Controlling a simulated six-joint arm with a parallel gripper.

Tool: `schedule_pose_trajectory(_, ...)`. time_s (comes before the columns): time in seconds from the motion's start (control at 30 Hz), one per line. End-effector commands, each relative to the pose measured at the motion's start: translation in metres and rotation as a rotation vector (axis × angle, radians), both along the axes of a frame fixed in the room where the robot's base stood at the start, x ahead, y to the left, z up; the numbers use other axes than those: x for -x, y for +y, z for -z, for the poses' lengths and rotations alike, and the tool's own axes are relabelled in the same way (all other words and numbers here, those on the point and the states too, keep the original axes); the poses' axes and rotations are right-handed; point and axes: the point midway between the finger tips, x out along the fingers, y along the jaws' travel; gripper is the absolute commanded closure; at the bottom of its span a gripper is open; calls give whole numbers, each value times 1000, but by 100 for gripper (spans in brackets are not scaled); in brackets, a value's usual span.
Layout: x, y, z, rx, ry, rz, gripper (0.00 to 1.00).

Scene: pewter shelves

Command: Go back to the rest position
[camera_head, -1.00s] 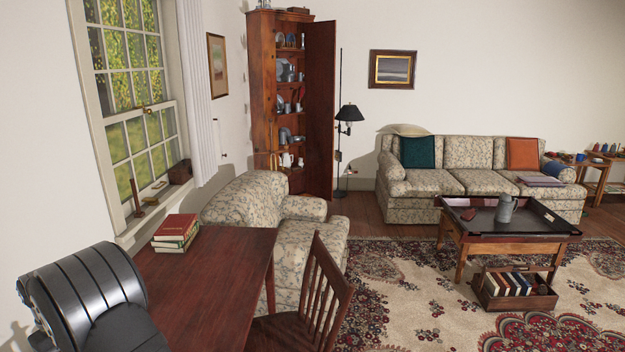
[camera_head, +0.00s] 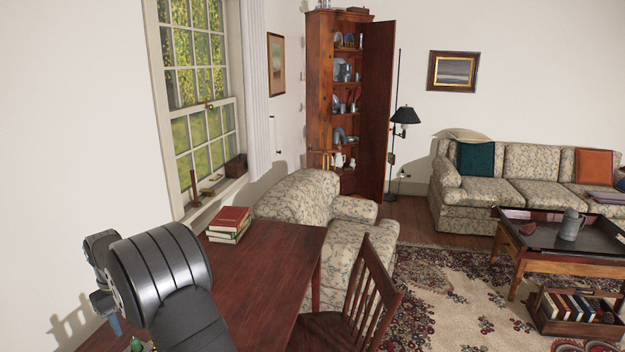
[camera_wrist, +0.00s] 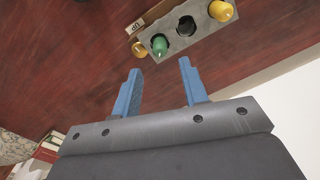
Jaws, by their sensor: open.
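My gripper (camera_wrist: 160,66) shows in the wrist view with its two blue fingers apart and nothing between them. It is over the dark red wooden desk (camera_wrist: 60,60). A grey block (camera_wrist: 208,31) holding yellow, green and black pieces lies on the desk ahead of the fingertips, apart from them in the picture. In the head view my dark arm is at the lower left, over the near end of the desk (camera_head: 262,275). The fingertips are mostly hidden there.
Stacked books (camera_head: 229,224) lie on the desk's far left by the window (camera_head: 200,110). A wooden chair (camera_head: 370,290) stands at its right side, a patterned armchair (camera_head: 300,197) behind. The desk's middle is clear. A white wall is close on my left.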

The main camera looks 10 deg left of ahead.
Motion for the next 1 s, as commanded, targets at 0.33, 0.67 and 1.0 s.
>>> schedule_pose_trajectory(0.33,-1,1,40,-6,-3,0,60)
schedule_pose_trajectory(0.67,-12,-23,-13,-3,-1,4,60)
schedule_pose_trajectory(1.0,-40,-75,-48,-3,-2,3,60)
